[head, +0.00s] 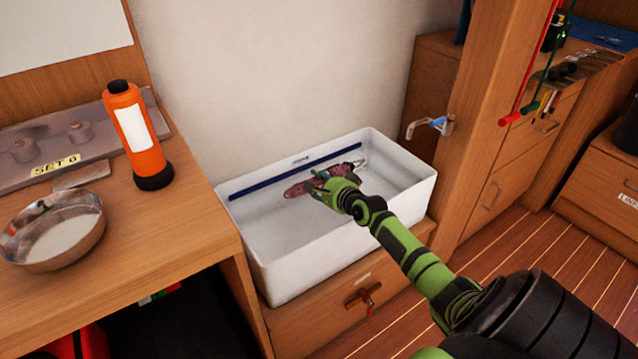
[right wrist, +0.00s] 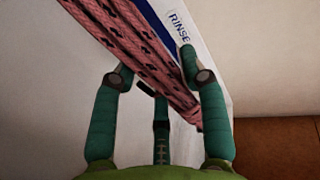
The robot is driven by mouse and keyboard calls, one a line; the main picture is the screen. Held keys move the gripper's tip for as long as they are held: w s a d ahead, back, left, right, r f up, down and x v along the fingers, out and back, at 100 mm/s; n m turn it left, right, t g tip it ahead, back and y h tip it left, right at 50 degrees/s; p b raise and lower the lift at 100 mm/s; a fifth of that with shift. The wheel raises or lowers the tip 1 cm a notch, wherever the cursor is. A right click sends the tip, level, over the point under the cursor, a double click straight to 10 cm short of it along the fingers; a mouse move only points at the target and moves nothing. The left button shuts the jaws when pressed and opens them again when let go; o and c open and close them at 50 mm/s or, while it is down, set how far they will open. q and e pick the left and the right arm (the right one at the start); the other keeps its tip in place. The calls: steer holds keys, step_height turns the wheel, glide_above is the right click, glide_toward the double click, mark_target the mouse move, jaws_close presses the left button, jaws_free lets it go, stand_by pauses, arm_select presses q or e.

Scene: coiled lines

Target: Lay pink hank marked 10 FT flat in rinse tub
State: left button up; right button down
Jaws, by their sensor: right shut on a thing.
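The white rinse tub (head: 290,262) stands on a wooden cabinet in the middle of the head view, with a dark blue stripe along its inner back wall. Its RINSE label (right wrist: 179,25) shows in the right wrist view. My right gripper (head: 338,187) is inside the tub's outline in the head view. The pink hank (head: 299,189) with dark flecks is at its fingers. In the right wrist view the hank (right wrist: 135,50) runs between the green fingers (right wrist: 158,75), which are shut on it. I cannot tell whether it touches the tub floor. No 10 FT tag is readable. My left gripper is not in view.
A tap (head: 430,126) juts from the wooden post right of the tub. Red and green lines (head: 530,70) hang at upper right. The tub's front left floor looks clear.

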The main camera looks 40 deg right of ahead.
steer(key=shift+r, duration=0.1)
steer(key=c, duration=0.6)
jaws_free()
steer(key=shift+s, duration=0.1)
steer(key=shift+s+a, duration=0.1)
steer(key=shift+s, duration=0.15)
steer(key=v, duration=1.1)
steer(key=shift+s, duration=0.15)
